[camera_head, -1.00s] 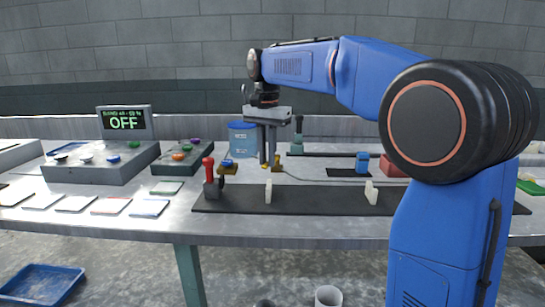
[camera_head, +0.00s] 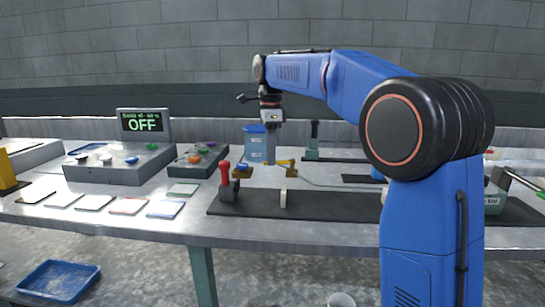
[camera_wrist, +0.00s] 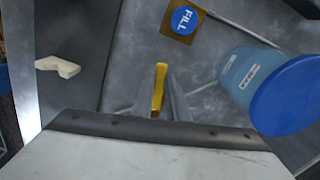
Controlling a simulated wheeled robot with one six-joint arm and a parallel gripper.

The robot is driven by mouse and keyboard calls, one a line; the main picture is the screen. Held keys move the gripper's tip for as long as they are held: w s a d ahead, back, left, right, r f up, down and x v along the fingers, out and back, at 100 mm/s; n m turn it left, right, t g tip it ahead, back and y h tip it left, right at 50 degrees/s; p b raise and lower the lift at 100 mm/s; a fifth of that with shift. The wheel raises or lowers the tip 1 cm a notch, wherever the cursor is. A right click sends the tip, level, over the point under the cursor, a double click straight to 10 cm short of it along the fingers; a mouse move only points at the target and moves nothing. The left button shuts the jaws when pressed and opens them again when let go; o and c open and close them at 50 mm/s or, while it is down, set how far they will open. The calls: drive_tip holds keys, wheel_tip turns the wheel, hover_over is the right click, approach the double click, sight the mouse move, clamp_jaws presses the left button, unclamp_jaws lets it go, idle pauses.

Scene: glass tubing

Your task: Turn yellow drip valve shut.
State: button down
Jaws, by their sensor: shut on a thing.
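The yellow drip valve handle (camera_head: 287,163) stands on the bench behind the black strip, right of the blue-lidded container. In the wrist view the yellow handle (camera_wrist: 159,80) is a narrow bar between the two grey fingers of my gripper (camera_wrist: 160,92), which is shut on it. In the head view my gripper (camera_head: 268,156) points down from the wrist at the valve's left end. Its fingers are hard to make out against the container. The valve body is mostly hidden in the wrist view.
The blue-lidded container (camera_wrist: 290,95) stands close beside my gripper. A blue FILL button (camera_wrist: 185,20) is on a brown base nearby. A red-handled device (camera_head: 226,180) and a white upright piece (camera_head: 283,196) stand on the black strip (camera_head: 330,205). The display (camera_head: 143,122) reads OFF.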

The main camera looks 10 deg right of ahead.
drive_tip(key=shift+w+d+m, duration=0.15)
drive_tip(key=shift+w+m, duration=0.6)
drive_tip(key=shift+m, duration=0.55)
drive_tip(key=c, duration=1.7)
unclamp_jaws()
drive_tip(key=shift+r, duration=0.15)
